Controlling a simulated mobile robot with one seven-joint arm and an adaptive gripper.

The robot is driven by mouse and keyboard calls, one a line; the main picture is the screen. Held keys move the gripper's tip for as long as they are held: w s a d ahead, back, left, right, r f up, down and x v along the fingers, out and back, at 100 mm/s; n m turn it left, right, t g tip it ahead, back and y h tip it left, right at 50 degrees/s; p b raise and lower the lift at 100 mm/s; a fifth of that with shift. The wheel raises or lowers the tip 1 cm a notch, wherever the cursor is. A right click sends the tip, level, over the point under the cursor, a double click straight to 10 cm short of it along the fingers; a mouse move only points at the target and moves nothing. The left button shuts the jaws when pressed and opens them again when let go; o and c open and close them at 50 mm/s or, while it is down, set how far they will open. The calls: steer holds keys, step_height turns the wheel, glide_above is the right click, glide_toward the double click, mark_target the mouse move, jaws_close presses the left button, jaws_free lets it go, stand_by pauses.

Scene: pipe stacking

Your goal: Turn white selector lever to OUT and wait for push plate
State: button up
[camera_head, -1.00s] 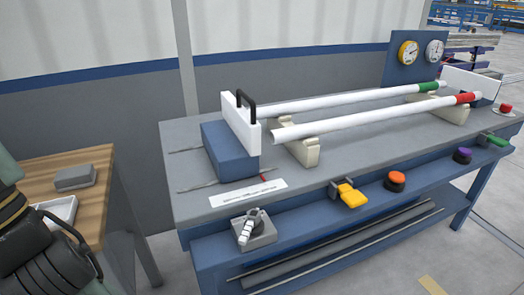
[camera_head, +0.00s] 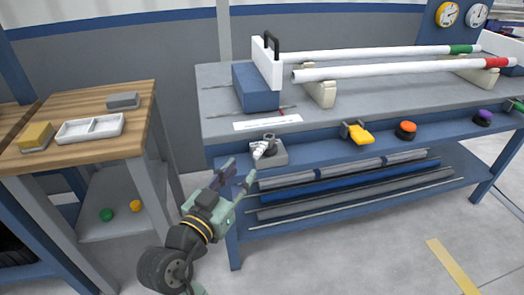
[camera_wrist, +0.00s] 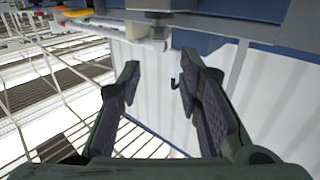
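The white selector lever (camera_head: 261,149) sits on a grey box (camera_head: 278,157) at the front left of the blue workbench, pointing down and left. Its label text is too small to read. My gripper (camera_head: 239,173) is open and empty, just below and left of the lever and apart from it. In the wrist view, the open fingers (camera_wrist: 158,68) have nothing between them, and a grey fitting is beyond their tips. A white upright plate (camera_head: 264,65) with a black handle stands at a blue block (camera_head: 254,91) near the pipes' left ends.
A white pipe with a green band (camera_head: 380,54) and one with a red band (camera_head: 400,70) lie on cream supports. A yellow control (camera_head: 358,134), an orange button (camera_head: 405,130) and a purple button (camera_head: 483,117) line the bench front. A wooden table (camera_head: 75,150) stands left.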

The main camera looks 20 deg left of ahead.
mark_target(255, 155)
steer(key=w, duration=0.3)
steer(key=w+p, duration=0.1)
steer(key=w, duration=0.3)
steer(key=w+d+p, duration=0.1)
steer(key=w, duration=0.2)
steer(key=shift+w+d, duration=0.1)
steer(key=shift+w, duration=0.15)
steer(key=shift+c, duration=0.5)
jaws_close()
